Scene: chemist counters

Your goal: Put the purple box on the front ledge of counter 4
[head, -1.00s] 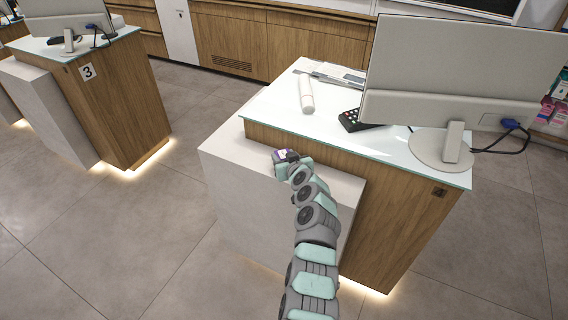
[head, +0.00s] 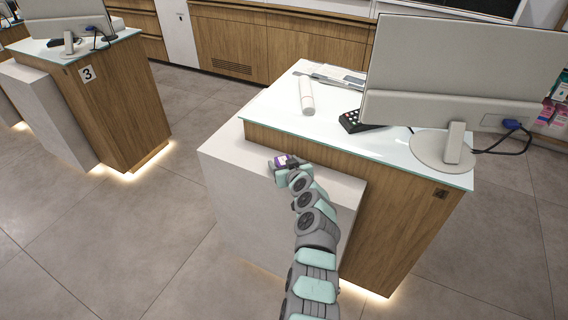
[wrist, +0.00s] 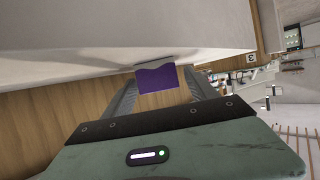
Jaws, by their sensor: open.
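The purple box (head: 280,160) is on the white front ledge (head: 228,150) of counter 4 (head: 385,225), near the wooden upright. My gripper (head: 287,169) is low over the ledge, right at the box, and partly covers it in the head view. In the wrist view the purple box (wrist: 157,78) is ahead, between the tips of the two spread fingers of my gripper (wrist: 158,88). Its upper part is pale. The jaws are open; whether a finger still touches the box is unclear.
The ledge left of the box is bare. Counter 3 (head: 120,105) stands at the left across clear floor.

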